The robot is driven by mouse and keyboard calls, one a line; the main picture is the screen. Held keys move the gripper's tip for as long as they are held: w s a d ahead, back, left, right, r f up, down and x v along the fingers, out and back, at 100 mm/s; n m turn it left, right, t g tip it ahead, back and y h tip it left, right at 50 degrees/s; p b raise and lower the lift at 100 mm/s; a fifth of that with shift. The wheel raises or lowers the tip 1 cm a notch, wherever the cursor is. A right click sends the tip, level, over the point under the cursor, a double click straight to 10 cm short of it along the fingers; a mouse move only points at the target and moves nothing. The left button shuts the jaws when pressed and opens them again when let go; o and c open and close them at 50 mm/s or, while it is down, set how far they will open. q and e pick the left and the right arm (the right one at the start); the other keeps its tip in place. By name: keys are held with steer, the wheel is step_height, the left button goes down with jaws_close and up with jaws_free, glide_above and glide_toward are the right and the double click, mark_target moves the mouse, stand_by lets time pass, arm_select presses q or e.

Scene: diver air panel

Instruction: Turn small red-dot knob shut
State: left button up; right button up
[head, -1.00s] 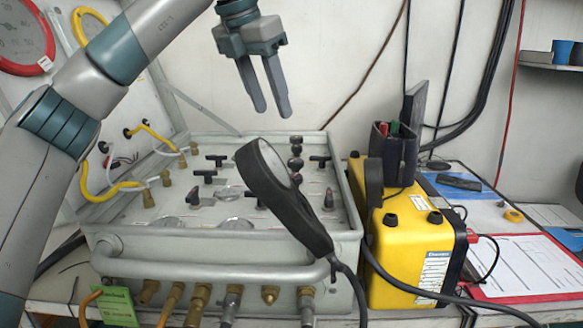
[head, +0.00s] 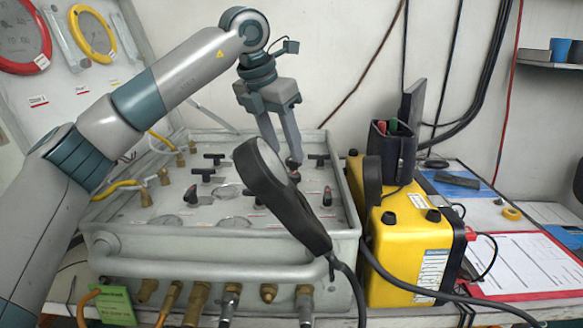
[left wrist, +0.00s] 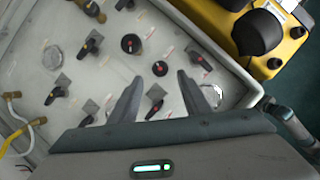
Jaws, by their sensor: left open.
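My left gripper (head: 284,156) is open above the back right part of the grey air panel (head: 130,225). In the left wrist view, its fingers (left wrist: 160,76) point at a small round black knob (left wrist: 160,68) with a reddish dot, which sits midway just beyond the fingertips. A larger round black knob (left wrist: 131,43) with a red dot is up and left of it. A handle-shaped black knob (left wrist: 155,93) shows between the fingers. In the head view, the fingers and a black gauge partly hide these knobs; contact cannot be told. My right gripper is not in view.
The black hand-held gauge (head: 262,180) rises in front of the panel, close to the gripper. Several T-handles (head: 203,174) stand on the panel's left. A yellow case (head: 397,250) stands right of the panel; a clipboard (head: 515,265) lies farther right.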

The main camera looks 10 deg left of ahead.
mark_target(294, 174)
arm_select(q)
steer(key=x, duration=0.6)
steer(key=shift+w+f, duration=0.1)
steer(key=shift+f, duration=0.15)
steer(key=c, duration=1)
